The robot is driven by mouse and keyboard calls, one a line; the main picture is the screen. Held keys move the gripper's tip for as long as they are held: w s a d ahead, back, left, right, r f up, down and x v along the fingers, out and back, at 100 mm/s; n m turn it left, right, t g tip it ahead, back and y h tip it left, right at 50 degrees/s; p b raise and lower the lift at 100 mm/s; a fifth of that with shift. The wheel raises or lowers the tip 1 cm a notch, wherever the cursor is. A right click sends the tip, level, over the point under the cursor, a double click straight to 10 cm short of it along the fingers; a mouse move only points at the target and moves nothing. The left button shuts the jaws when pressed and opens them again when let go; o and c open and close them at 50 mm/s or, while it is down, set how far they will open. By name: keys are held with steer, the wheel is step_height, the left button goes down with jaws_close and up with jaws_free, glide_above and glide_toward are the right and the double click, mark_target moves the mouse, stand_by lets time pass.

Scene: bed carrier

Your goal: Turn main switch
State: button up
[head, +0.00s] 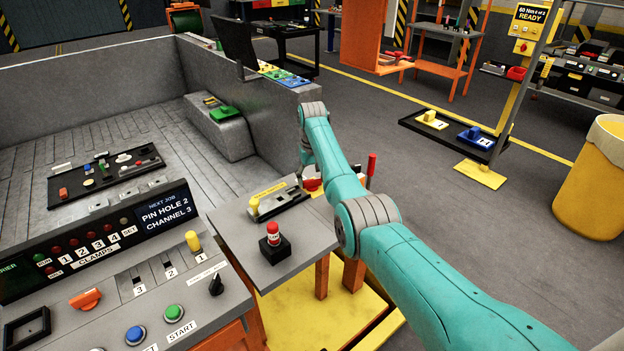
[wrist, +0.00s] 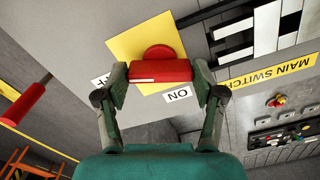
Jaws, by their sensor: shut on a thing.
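The main switch (wrist: 159,70) is a red rotary handle on a yellow plate (wrist: 124,42) in the wrist view. A white mark shows on the left end of its bar, towards a partly covered OFF label (wrist: 102,80). An ON label (wrist: 179,95) lies below right of the handle. My gripper (wrist: 160,84) is shut on the handle, one finger at each end of the bar. A yellow MAIN SWITCH sign (wrist: 275,72) is at the right. In the head view my arm mostly hides the gripper and the switch.
A red-handled lever (wrist: 30,100) stands left of the switch in the wrist view. In the head view, a small grey table (head: 288,240) with a red-topped button (head: 273,234) is close to my arm. The control console (head: 150,290) is at the lower left.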

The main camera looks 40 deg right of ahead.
steer(key=shift+n, duration=2.2)
steer(key=o, duration=1.1)
steer(key=shift+o, duration=0.2)
step_height(320, 180, up, 12)
